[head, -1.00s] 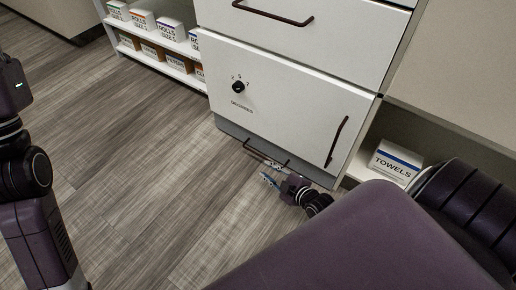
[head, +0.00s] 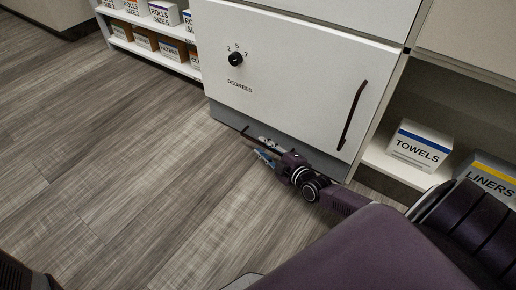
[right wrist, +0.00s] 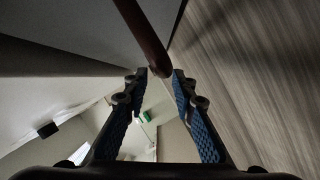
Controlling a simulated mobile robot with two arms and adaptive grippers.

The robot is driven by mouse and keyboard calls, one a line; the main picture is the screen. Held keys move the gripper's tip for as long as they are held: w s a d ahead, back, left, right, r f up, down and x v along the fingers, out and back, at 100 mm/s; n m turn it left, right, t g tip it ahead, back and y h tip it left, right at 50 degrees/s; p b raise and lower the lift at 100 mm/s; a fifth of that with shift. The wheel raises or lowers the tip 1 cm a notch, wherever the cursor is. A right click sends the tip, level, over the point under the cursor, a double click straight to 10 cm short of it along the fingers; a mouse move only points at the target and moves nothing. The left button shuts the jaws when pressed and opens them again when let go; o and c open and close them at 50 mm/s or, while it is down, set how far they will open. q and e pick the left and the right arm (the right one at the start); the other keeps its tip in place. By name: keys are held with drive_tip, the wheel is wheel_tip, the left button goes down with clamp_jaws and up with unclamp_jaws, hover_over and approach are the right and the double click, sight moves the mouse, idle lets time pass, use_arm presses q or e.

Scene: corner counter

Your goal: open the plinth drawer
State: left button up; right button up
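The plinth drawer (head: 226,116) is the grey strip low under the white cabinet door. It looks closed, with its right part partly hidden by my right arm. Its dark bar handle (head: 246,133) runs along the front, and it also shows in the right wrist view (right wrist: 143,32). My right gripper (head: 266,156) is down near the floor at the handle. In the right wrist view, its two blue-padded fingers (right wrist: 159,78) are apart, with the bar's near end between or just beyond the tips. Contact cannot be made out. My left gripper is out of view.
The white door (head: 290,75) above has a dial (head: 235,59) and a vertical handle (head: 352,116). A towels box (head: 420,146) and a liners box (head: 487,180) stand on the right shelf. Boxes fill the left shelf (head: 155,58). The floor at left is clear.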

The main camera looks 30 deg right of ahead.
sight(258, 143)
drive_tip(key=shift+b+x, duration=0.9)
drive_tip(key=shift+x, duration=0.85)
drive_tip(key=shift+c, duration=0.4)
clamp_jaws()
